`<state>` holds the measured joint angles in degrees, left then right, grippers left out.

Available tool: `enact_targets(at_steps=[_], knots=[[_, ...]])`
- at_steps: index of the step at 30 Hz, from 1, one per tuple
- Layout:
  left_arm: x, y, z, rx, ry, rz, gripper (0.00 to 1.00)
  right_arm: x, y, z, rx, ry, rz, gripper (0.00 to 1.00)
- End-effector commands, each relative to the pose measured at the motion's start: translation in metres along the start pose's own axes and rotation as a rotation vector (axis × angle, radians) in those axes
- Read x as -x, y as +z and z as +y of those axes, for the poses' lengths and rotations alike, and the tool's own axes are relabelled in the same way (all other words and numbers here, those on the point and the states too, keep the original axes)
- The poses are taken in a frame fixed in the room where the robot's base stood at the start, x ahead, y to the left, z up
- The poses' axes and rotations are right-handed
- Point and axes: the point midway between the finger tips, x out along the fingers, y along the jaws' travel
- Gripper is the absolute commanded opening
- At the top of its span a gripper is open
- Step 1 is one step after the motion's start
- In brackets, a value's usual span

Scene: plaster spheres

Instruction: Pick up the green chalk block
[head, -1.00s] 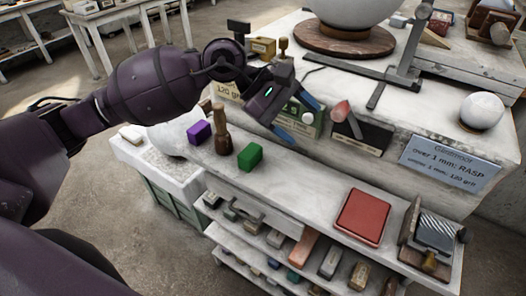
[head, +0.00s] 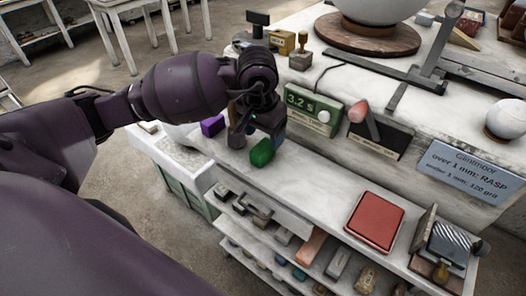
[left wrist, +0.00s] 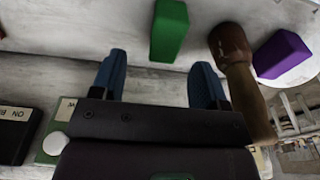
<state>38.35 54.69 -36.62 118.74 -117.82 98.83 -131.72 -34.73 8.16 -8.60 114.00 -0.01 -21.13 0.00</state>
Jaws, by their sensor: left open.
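The green chalk block (head: 262,153) stands on the pale shelf ledge, partly covered by my left gripper in the head view. In the left wrist view the green block (left wrist: 169,30) lies just beyond the fingertips, in line with the gap between them and apart from them. My left gripper (left wrist: 159,62) is open and empty, its two blue fingers spread. In the head view the left gripper (head: 273,130) hangs right above and behind the block, its fingers mostly hidden. My right gripper is in neither view.
A brown wooden-handled tool (left wrist: 232,48) stands close beside the green block, with a purple block (left wrist: 282,54) beyond it. A green display box (head: 312,110) stands behind the gripper. A red pad (head: 374,221) lies farther right; the ledge between is clear.

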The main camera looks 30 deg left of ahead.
Motion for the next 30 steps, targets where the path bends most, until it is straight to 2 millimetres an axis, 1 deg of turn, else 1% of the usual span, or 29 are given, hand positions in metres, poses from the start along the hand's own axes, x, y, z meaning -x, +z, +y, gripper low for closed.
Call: enact_targets(at_steps=[1, 3, 11, 16, 21, 24, 30], knots=[[-0.007, 0.0, 0.0, 0.001, 0.001, -0.001, 0.68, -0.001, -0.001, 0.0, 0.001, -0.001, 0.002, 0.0], [-0.014, 0.0, 0.0, 0.002, 0.001, -0.002, 0.68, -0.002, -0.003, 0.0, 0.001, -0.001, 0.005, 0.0], [-0.029, 0.001, -0.002, 0.003, 0.002, -0.001, 0.68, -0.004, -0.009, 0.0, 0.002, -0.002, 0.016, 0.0], [-0.051, 0.003, -0.007, 0.004, 0.003, -0.002, 0.68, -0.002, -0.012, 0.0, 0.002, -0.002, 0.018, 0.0], [-0.069, 0.002, -0.008, 0.004, 0.002, 0.0, 0.68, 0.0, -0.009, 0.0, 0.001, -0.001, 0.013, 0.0], [-0.072, 0.002, -0.008, 0.004, 0.001, 0.0, 0.68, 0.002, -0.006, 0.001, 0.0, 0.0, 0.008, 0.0], [-0.072, 0.002, -0.008, 0.003, 0.001, 0.001, 0.68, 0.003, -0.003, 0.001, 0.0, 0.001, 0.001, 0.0]])
